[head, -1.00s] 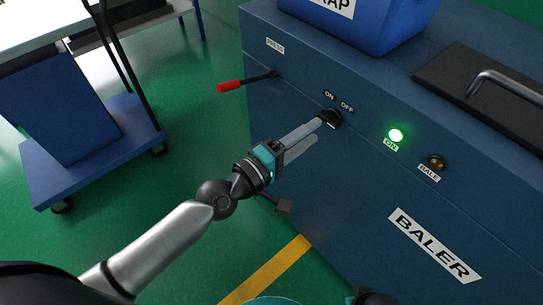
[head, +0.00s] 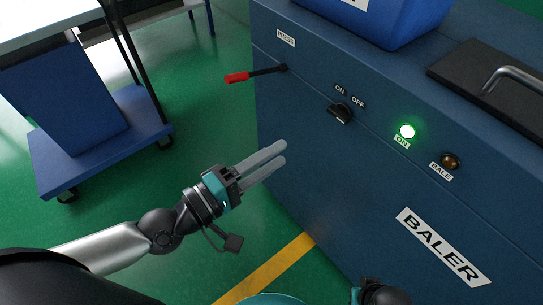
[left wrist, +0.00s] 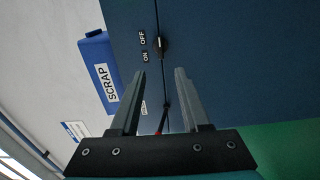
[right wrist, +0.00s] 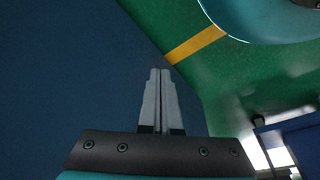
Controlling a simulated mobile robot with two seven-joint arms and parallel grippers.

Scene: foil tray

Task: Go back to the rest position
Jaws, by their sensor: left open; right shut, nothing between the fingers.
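My left gripper (head: 283,152) is in front of the blue baler (head: 350,185), below and left of the ON/OFF knob (head: 341,112), apart from it. In the left wrist view its two fingers (left wrist: 161,72) are open and empty, with the knob (left wrist: 162,47) beyond them. The green lamp (head: 407,131) above the ON label is lit. My right gripper is not seen in the head view; in the right wrist view its fingers (right wrist: 160,70) are shut together with nothing between them.
A red-handled press lever (head: 237,77) sticks out left of the baler. A blue scrap bin (head: 400,20) stands on top, left of a black lid (head: 495,75). A blue cart (head: 110,140) is at left. Green floor (head: 200,130) lies clear between cart and baler.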

